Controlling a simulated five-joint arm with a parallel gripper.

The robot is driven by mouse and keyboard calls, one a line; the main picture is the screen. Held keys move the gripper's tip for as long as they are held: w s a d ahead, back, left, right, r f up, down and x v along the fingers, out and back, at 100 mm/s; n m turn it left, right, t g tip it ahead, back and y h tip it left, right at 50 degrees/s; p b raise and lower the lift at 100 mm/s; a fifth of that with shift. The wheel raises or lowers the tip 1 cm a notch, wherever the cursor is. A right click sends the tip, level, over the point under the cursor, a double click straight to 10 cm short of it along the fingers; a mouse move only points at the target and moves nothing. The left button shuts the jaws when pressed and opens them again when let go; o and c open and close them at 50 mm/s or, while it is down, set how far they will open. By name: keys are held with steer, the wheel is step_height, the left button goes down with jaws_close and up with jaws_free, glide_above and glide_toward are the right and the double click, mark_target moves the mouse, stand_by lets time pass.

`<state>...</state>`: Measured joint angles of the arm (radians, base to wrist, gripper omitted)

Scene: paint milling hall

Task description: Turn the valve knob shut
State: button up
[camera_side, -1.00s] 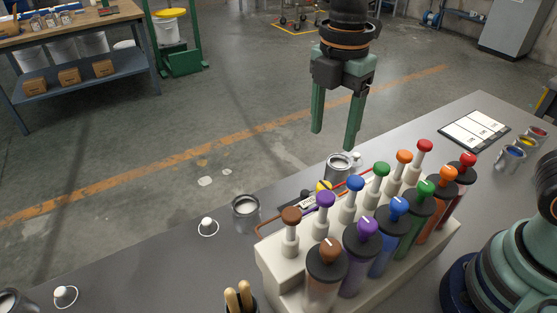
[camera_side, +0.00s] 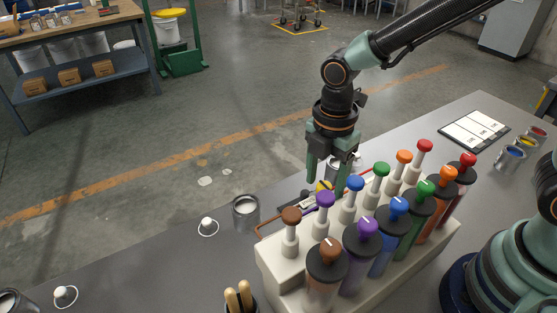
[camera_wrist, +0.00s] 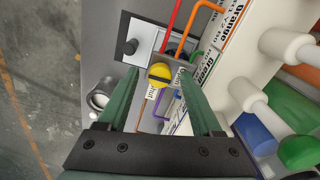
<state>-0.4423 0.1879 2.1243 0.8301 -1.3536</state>
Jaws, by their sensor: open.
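The valve knob is most likely the small yellow knob (camera_side: 324,186), partly hidden behind the dispensers in the side view. In the wrist view the yellow knob (camera_wrist: 159,74) is round with a dark band across it, in front of a grey and white plate (camera_wrist: 150,42). My gripper (camera_side: 325,190) is open and points down beside the knob in the side view. In the wrist view my gripper's green fingers (camera_wrist: 155,95) stand apart, with the knob between and beyond their tips. I cannot tell whether either finger touches it.
A cream rack (camera_side: 272,265) holds several coloured-top dispensers close on the right of my gripper. Red and orange tubes (camera_wrist: 174,22) run by the knob. An open can (camera_side: 246,212) stands to the left. A clipboard (camera_side: 474,132) lies at the right.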

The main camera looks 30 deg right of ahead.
jaws_close()
steer(key=shift+m, duration=0.3)
steer(key=m, duration=0.3)
steer(key=shift+m, duration=0.4)
steer(key=m, duration=0.9)
steer(key=shift+r, duration=0.1)
steer(key=shift+m, duration=2.3)
